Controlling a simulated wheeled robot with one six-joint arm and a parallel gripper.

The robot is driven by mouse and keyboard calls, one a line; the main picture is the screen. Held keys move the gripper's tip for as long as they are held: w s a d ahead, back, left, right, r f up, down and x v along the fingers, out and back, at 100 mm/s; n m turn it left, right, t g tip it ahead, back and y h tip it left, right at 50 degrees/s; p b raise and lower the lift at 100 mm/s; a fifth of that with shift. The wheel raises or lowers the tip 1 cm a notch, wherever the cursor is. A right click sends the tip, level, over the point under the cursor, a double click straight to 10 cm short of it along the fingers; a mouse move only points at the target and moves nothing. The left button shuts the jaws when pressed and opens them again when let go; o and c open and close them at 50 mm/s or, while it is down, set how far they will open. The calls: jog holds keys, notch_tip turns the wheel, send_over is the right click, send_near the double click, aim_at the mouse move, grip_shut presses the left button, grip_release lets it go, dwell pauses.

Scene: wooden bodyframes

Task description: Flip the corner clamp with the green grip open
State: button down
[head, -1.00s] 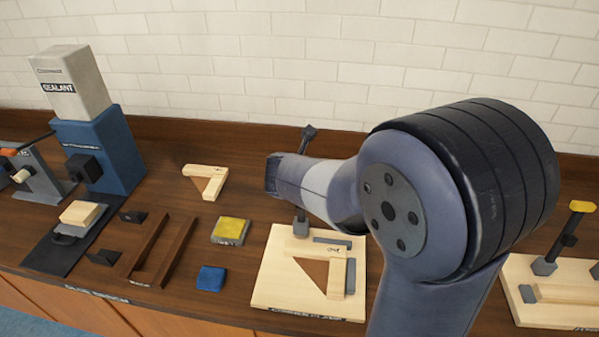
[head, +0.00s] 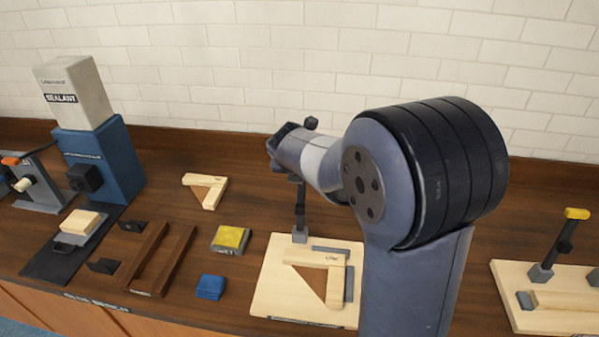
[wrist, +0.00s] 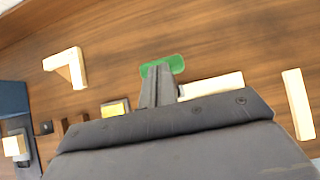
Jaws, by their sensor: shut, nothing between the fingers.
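The corner clamp (head: 300,218) stands at the back left of a pale board (head: 262,297). Its dark arm looks upright above a grey base. In the head view its top and grip are hidden behind my gripper. The green grip (wrist: 176,64) shows in the wrist view, just beyond my fingertips. My gripper (wrist: 157,72) is shut and empty, its fingers overlapping the left part of the green grip; I cannot tell whether they touch it. In the head view my wrist end hangs over the clamp, and the fingertips cannot be made out.
A wooden corner frame (head: 335,285) lies on the pale board. A similar clamp with a yellow grip (head: 577,213) stands upright at the right. Left are a yellow-topped block (head: 231,237), a blue block (head: 210,287), brown rails (head: 150,258) and a blue sealant dispenser (head: 110,160).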

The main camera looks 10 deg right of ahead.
jog(key=shift+w+d+r, duration=0.1)
jog(key=shift+w+d, duration=0.1)
jog(key=shift+w, duration=0.1)
jog(key=shift+w+d+r, duration=0.1)
jog(key=shift+w+r, duration=0.05)
jog(key=shift+r, duration=0.1)
jog(key=b+v, duration=0.2)
jog(key=v, duration=0.9)
jog(key=shift+s+a+f, duration=0.2)
jog(key=shift+s+f, duration=0.1)
jog(key=shift+f, duration=0.05)
jog(key=p+x, duration=0.1)
jog(key=x, duration=0.4)
jog(key=p+x, duration=0.1)
jog(key=x, duration=0.5)
jog(key=shift+w+d, duration=0.1)
jog(key=shift+w, duration=0.3)
